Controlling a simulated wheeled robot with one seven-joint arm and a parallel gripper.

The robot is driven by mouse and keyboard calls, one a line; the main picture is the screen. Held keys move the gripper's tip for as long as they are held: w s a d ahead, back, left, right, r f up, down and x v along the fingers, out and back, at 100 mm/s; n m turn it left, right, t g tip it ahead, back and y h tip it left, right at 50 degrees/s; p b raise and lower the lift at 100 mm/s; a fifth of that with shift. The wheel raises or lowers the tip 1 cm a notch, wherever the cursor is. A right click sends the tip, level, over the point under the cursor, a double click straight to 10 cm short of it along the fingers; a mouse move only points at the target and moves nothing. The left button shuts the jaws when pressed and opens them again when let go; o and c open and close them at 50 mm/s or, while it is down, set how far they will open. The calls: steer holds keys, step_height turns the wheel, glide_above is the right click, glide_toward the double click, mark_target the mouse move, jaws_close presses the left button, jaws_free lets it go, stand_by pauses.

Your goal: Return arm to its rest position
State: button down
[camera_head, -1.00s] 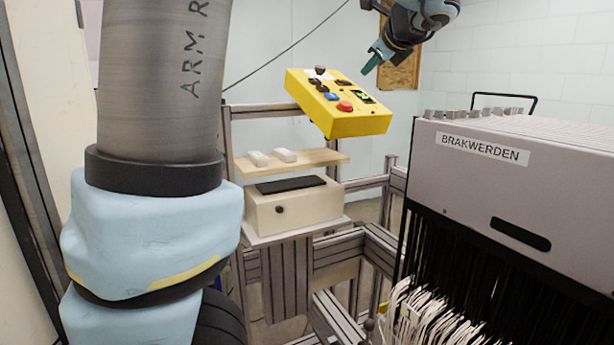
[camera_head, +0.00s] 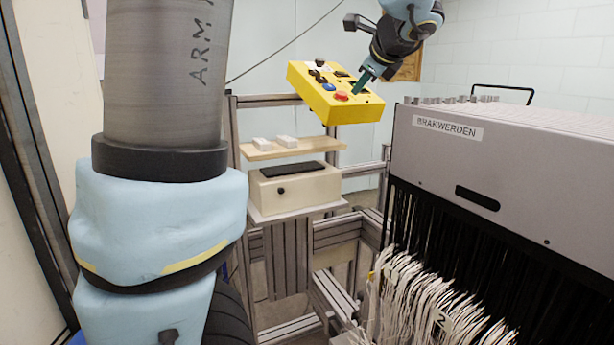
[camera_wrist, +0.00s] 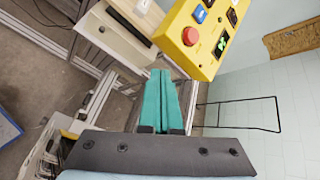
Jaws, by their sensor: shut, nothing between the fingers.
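My gripper (camera_head: 364,82) is at the top of the head view, its green fingers pointing down and left in front of the yellow control box (camera_head: 318,105). In the wrist view the two green fingers (camera_wrist: 161,78) lie together, shut with nothing between them. The yellow box also shows in the wrist view (camera_wrist: 199,60), above and right of the fingertips, with its red button (camera_wrist: 190,36) and a blue button. In the head view the fingers overlap the box's right part. I cannot tell whether they touch it.
A grey cabinet marked BRAKWERDEN (camera_head: 520,165) with white threads (camera_head: 440,305) below stands at the right. A wooden shelf (camera_head: 320,149) with two white blocks and a cream box (camera_head: 290,192) sit on the metal frame under the yellow box. A black wire loop (camera_wrist: 240,128) shows in the wrist view.

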steer(key=s+a+f+n+g+h, duration=0.1)
steer(key=s+a+f+n+g, duration=0.2)
steer(key=s+a+f+n, duration=0.3)
steer(key=s+a+f+n+g+h, duration=0.1)
steer(key=s+a+f+n+g, duration=0.2)
steer(key=s+a+f+n, duration=0.3)
steer(key=s+a+f+n+g+h, duration=0.1)
steer(key=s+a+f+n+g, duration=0.2)
steer(key=s+a+f+n, duration=0.3)
step_height(320, 180, down, 12)
steer(key=s+n, duration=0.2)
steer(key=n, duration=0.3)
steer(key=shift+a+r+g, duration=0.15)
steer(key=shift+a+g, duration=0.1)
steer(key=shift+g, duration=0.05)
steer(key=shift+w, duration=0.1)
